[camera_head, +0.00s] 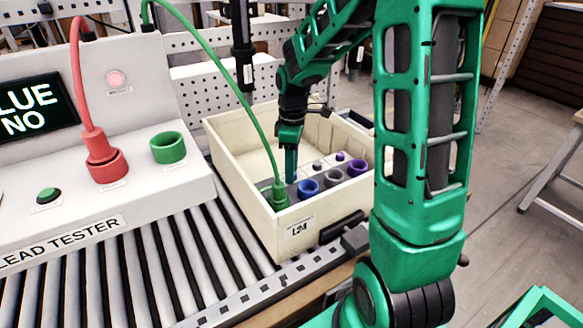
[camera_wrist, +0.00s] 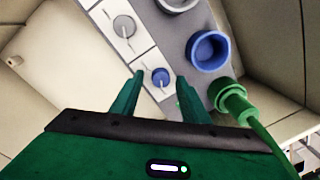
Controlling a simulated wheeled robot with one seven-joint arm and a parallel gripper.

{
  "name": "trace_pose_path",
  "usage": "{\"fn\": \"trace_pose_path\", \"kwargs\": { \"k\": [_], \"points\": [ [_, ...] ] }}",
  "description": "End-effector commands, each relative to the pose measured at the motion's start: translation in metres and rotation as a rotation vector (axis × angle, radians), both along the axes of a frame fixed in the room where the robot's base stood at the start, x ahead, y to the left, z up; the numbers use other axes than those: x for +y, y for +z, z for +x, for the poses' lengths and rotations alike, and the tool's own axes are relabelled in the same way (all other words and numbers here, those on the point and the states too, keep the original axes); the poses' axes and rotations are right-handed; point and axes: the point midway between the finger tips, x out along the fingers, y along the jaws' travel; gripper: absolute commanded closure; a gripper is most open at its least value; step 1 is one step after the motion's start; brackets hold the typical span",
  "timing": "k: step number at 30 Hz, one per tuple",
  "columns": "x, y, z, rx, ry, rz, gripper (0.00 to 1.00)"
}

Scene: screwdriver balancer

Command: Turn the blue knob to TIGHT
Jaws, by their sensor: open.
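The blue knob (camera_wrist: 160,77) is small and round with a pale pointer line, on a white patch of the grey panel (camera_wrist: 178,22) in the wrist view. My gripper (camera_wrist: 156,80) is open, with one green fingertip on each side of the knob in the picture. I cannot tell whether the fingers touch it. In the head view my gripper (camera_head: 291,172) reaches down into the cream crate (camera_head: 240,180), and the blue knob is hidden there. No readable TIGHT mark shows. A blue socket (camera_wrist: 208,50) sits beside the knob.
A green plug (camera_wrist: 232,100) with its cable sits close to the right finger. A grey knob (camera_wrist: 124,26) and a grey socket (camera_wrist: 183,16) are nearby. The crate walls surround the panel.

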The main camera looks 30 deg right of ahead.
Motion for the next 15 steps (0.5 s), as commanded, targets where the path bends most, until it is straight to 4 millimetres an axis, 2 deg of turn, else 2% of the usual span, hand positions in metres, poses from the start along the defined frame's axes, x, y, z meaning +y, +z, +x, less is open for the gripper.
{"fn": "trace_pose_path", "kwargs": {
  "k": [8, 9, 14, 15],
  "points": [
    [-0.0001, -0.0021, -0.0001, 0.000, 0.000, 0.000, 0.59],
    [-0.0001, -0.0020, -0.0001, 0.000, -0.001, 0.000, 0.61],
    [-0.0001, -0.0018, 0.0000, 0.000, -0.001, 0.000, 0.99],
    [-0.0002, -0.0018, 0.0001, 0.000, -0.001, 0.000, 1.00]
  ]
}}
